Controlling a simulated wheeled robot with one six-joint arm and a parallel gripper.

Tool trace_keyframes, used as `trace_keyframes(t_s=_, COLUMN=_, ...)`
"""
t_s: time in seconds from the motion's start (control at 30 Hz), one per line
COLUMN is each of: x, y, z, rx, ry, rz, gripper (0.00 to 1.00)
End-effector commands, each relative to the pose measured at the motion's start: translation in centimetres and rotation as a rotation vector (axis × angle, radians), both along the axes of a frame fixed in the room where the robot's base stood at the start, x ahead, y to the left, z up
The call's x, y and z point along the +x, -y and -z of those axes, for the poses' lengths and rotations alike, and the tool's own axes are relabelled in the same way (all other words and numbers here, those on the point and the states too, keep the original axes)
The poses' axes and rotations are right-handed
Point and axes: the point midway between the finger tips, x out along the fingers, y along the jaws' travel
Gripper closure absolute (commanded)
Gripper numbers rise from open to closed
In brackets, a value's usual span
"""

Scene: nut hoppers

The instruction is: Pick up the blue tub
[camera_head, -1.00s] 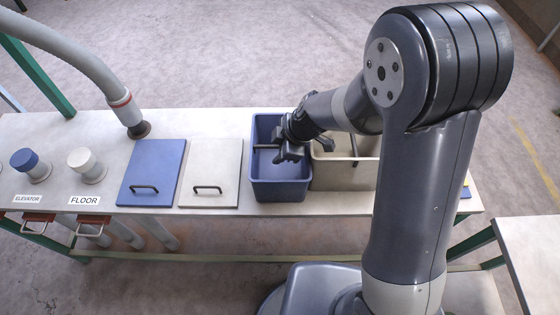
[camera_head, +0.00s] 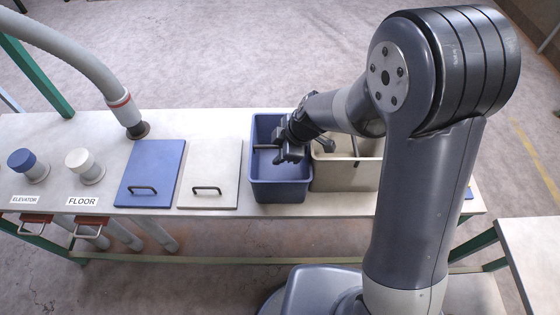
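The blue tub (camera_head: 280,193) stands upright on the long table, left of the cream tub. It is open at the top, and a dark bar crosses its inside. My gripper (camera_head: 284,155) is over the right part of the blue tub's opening, with its fingers near the bar. My wrist hides the tub's right rim and part of the inside. I cannot tell whether the fingers touch the bar or are closed on it.
The cream tub (camera_head: 343,176) stands close against the right side of the blue tub. A blue lid (camera_head: 150,170) and a cream lid (camera_head: 210,172) with dark handles lie to the left. A grey hose (camera_head: 85,55) hangs farther left. Labelled capped pipes stand at the table's left end.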

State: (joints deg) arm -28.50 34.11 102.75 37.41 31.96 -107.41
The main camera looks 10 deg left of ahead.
Motion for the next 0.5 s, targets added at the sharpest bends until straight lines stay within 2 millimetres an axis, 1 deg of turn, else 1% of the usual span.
trace_keyframes(t_s=0.03, x=0.00, y=0.00, z=0.00, rx=0.000, ry=0.000, rz=0.000, gripper=0.71)
trace_keyframes(t_s=0.07, x=0.00, y=0.00, z=0.00, rx=0.000, ry=0.000, rz=0.000, gripper=0.73)
trace_keyframes(t_s=0.4, x=-0.01, y=0.00, z=0.00, rx=0.000, ry=0.000, rz=0.000, gripper=1.00)
trace_keyframes(t_s=0.5, x=-0.02, y=0.01, z=0.02, rx=0.000, ry=-0.001, rz=0.000, gripper=1.00)
